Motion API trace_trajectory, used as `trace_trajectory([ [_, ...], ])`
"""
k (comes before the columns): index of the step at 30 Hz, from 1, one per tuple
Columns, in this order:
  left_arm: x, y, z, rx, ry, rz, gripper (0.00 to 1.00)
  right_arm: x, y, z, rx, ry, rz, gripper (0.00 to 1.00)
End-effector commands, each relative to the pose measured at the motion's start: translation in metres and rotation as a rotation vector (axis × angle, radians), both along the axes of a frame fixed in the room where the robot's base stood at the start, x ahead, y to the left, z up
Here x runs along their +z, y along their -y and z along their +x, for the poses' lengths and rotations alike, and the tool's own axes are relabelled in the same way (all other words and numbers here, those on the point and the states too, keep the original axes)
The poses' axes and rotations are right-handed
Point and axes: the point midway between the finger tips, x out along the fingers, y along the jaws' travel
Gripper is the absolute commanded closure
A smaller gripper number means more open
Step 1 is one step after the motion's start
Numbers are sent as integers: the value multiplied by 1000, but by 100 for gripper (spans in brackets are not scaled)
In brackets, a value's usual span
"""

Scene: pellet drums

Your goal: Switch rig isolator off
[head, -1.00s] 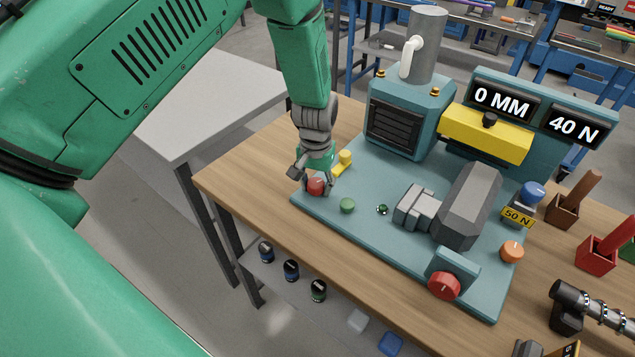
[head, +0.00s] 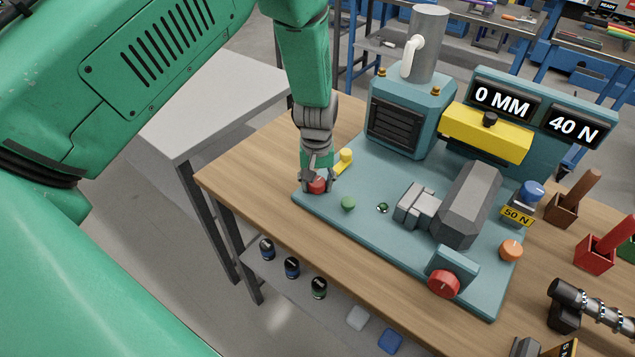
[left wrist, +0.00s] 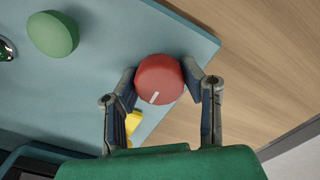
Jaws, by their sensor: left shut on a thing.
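A red round knob (head: 317,187) with a white line sits at the left corner of the teal rig base (head: 375,235). My left gripper (head: 316,179) points down at it. In the left wrist view its two fingers press on opposite sides of the red knob (left wrist: 160,72), and the white line shows near the knob's lower left. A second red knob (head: 444,285) with a white mark is on a teal block at the rig's front. I cannot read a label on either knob. My right gripper is not in view.
A yellow lever (head: 344,158) stands close behind the gripper, and a green button (head: 348,204) is to its right. The displays (head: 540,112) read 0 MM and 40 N. The wooden bench (head: 255,180) is clear left of the rig.

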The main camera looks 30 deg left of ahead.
Motion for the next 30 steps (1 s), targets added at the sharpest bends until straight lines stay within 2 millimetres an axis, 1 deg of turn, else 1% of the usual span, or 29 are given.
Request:
trace_trajectory([
  [1,-4,2,-5,1,-13,-4,93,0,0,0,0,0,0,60],
  [4,-4,2,-5,1,-13,-4,93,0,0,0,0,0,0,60],
  [5,-4,2,-5,1,-13,-4,61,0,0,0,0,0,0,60],
  [6,-4,2,-5,0,-13,-4,47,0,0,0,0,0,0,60],
  [7,-3,2,-5,0,-12,-4,44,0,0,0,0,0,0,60],
  [16,0,1,-2,-1,-4,-1,44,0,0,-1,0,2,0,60],
  [19,7,1,-1,-1,-2,-2,44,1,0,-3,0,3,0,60],
  [23,28,1,0,0,1,-1,44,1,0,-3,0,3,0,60],
  [30,80,1,0,-2,-2,-1,44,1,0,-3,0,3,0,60],
])
